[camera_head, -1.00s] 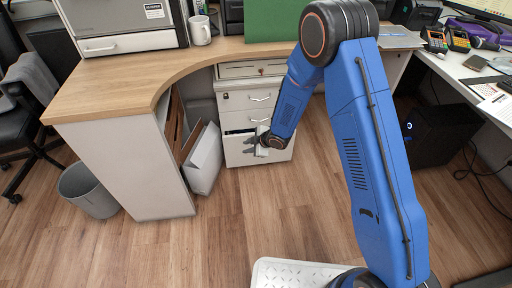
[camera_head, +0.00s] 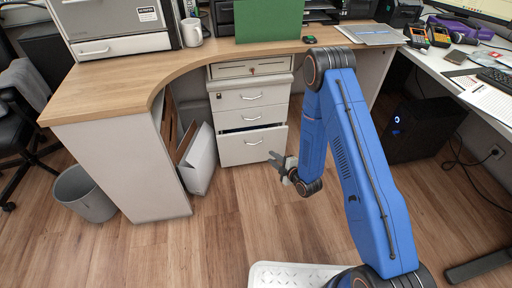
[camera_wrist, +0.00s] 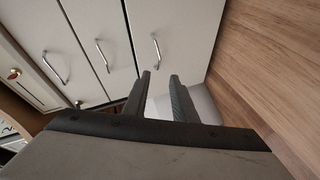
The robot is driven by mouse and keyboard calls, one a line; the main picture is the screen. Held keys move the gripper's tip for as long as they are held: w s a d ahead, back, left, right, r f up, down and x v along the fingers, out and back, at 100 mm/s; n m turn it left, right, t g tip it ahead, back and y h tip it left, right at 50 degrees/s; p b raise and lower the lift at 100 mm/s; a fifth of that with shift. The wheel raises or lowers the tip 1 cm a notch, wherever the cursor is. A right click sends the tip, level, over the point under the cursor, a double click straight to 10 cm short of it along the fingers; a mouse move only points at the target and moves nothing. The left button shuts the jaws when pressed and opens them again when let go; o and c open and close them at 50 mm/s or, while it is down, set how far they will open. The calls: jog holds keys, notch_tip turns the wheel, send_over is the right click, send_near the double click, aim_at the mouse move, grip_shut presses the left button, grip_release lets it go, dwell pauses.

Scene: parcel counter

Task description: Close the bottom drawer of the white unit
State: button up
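The white drawer unit (camera_head: 250,95) stands under the wooden counter. Its bottom drawer (camera_head: 240,151) has a white front with a metal handle. A dark gap shows above that front, so the drawer stands a little out. In the wrist view the bottom drawer front (camera_wrist: 190,35) is the rightmost panel, with its handle beyond the fingers. My gripper (camera_head: 277,164) is in front of the drawer's lower right side, apart from it in the head view. In the wrist view my gripper's two fingers (camera_wrist: 161,77) are parted and nothing is between them.
Wooden floor (camera_head: 235,220) is clear in front of the unit. A white box (camera_head: 200,160) leans left of it by the counter's end panel (camera_head: 120,165). A grey bin (camera_head: 84,193) stands farther left. A black computer tower (camera_head: 425,130) stands right.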

jog(key=x, duration=1.6)
jog(key=shift+s, duration=0.1)
grip_shut()
